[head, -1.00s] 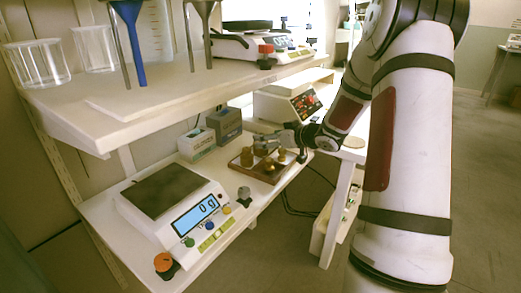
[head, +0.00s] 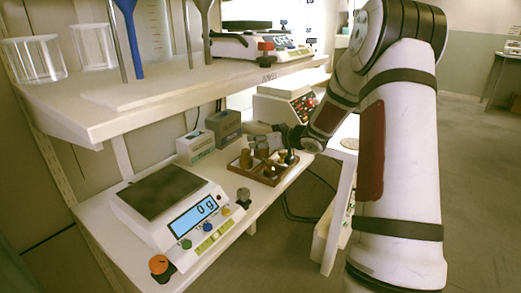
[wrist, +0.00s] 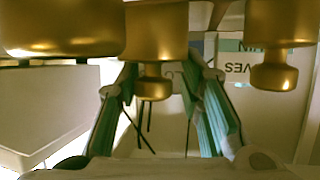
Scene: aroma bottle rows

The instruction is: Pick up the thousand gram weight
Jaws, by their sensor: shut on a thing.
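A brown wooden tray (head: 240,169) on the lower bench holds several brass weights with knobs on top. My gripper (head: 262,141) reaches over the tray from the right, at its back part. It is shut on a brass weight (head: 262,151) there. In the wrist view, which looks upside down, my gripper (wrist: 158,78) has one finger on each side of this weight's knob; its brass body (wrist: 156,30) shows above. A broad brass weight (wrist: 62,25) is beside it at the left, and another knobbed one (wrist: 272,70) at the right. I cannot read any gram marks.
A digital scale (head: 165,190) reading 0 g stands left of the tray, with a small knob (head: 243,194) between them. Two small boxes (head: 195,147) stand behind the tray. An upper shelf (head: 90,125) with glassware hangs above the bench. Open floor lies to the right.

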